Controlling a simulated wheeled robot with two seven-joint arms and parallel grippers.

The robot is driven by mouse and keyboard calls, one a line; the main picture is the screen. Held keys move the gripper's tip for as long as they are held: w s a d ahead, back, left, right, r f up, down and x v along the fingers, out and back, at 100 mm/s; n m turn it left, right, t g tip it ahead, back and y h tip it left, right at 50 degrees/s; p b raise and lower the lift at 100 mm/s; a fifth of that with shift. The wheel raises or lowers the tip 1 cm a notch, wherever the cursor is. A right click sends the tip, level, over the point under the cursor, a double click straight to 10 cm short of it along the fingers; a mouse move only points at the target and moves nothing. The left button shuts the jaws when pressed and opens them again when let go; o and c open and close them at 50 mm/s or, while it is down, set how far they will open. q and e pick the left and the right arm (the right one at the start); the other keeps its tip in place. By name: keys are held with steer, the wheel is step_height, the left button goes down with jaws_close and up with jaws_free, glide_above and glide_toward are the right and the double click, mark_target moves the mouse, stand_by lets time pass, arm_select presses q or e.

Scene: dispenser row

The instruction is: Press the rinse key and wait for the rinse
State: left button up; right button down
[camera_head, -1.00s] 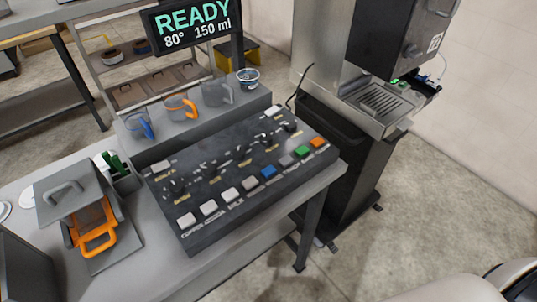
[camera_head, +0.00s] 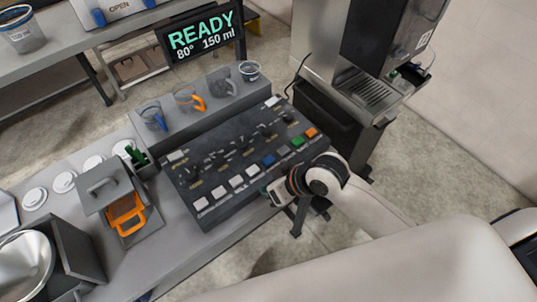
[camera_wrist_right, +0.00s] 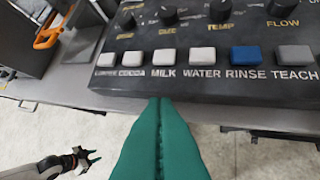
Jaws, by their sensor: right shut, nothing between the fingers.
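The dark control panel (camera_head: 215,219) lies on the bench with a front row of keys. The blue RINSE key (camera_head: 268,159) sits between a white key and a grey one. In the right wrist view the RINSE key (camera_wrist_right: 245,56) is labelled, up and right of my fingertips. My right gripper (camera_wrist_right: 160,100) has its green fingers shut and empty, near the panel's front edge below the MILK and WATER keys. In the head view its tips are hidden by the wrist. The display (camera_head: 203,36) reads READY, 80°, 150 ml.
Several cups stand on the shelf behind the panel, one with an orange handle (camera_head: 188,100). A grey box with an orange handle (camera_head: 126,213) is left of the panel. The dispenser's drip grate (camera_head: 367,90) is at the right. Control knobs stand behind the keys.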

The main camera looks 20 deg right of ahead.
steer(key=w+d+r+y, duration=0.1)
steer(key=w+r, duration=0.1)
steer(key=w, duration=0.4)
step_height(320, 180, up, 3)
steer(key=m, duration=0.3)
glide_above(273, 160)
steer(key=shift+y, duration=0.4)
steer(key=shift+f, duration=0.1)
step_height(273, 160, down, 7)
steer(key=b, duration=0.8)
steer(key=shift+f, duration=0.8)
steer(key=shift+f, duration=0.15)
